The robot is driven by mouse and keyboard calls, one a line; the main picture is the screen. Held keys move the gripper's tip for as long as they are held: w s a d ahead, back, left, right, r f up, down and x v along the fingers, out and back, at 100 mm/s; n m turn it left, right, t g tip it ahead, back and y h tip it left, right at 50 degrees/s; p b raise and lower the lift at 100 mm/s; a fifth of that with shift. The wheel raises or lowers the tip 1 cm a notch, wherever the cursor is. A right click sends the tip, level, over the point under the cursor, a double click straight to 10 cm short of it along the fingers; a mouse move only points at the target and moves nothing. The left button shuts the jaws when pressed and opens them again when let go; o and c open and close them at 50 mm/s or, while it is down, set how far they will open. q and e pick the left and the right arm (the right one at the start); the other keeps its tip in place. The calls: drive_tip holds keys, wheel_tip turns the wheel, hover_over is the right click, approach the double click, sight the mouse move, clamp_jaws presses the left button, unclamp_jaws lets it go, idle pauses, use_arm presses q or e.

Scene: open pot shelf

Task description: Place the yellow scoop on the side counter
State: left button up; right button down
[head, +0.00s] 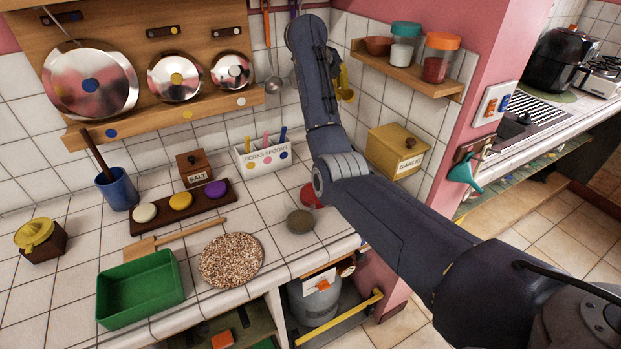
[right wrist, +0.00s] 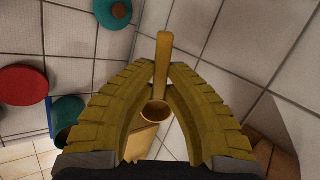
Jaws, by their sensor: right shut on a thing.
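The yellow scoop shows in the right wrist view with its handle (right wrist: 162,55) pointing up and its round cup (right wrist: 154,113) lower down. My right gripper (right wrist: 162,74) is shut on the scoop's handle, its yellow ribbed fingers on both sides. In the head view the yellow scoop (head: 346,90) shows in part beside my raised right arm, in front of the tiled wall corner; the arm hides much of the gripper there. The side counter (head: 517,153) is at the right, beyond the pink wall end. My left gripper is not in view.
A wall shelf (head: 412,76) with jars is close to the right of the scoop. A garlic box (head: 397,150) stands below. A teal funnel (head: 465,172) hangs at the pink wall end.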

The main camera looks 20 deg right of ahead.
drive_tip(key=s+a+f+m+g+y, duration=0.1)
drive_tip(key=s+a+f+m+y, duration=0.1)
drive_tip(key=f+m, duration=0.5)
drive_tip(key=s+a+f+m+g+y, duration=0.2)
drive_tip(key=f+m, duration=0.5)
drive_tip(key=m, duration=0.7)
drive_tip(key=s+a+y, duration=0.1)
drive_tip(key=a+y, duration=0.1)
drive_tip(key=a, duration=0.1)
drive_tip(key=shift+s+a+f, duration=0.2)
drive_tip(key=shift+s+a, duration=0.05)
drive_tip(key=shift+f, duration=0.1)
wheel_tip(320, 180, down, 3)
drive_tip(key=shift+d+r, duration=0.15)
drive_tip(key=shift+r, duration=0.05)
drive_tip(key=shift+w+f, duration=0.1)
drive_tip(key=shift+f, duration=0.2)
drive_tip(key=shift+a+f, duration=0.2)
drive_tip(key=shift+f, duration=3.1)
drive_tip(key=shift+f, duration=0.1)
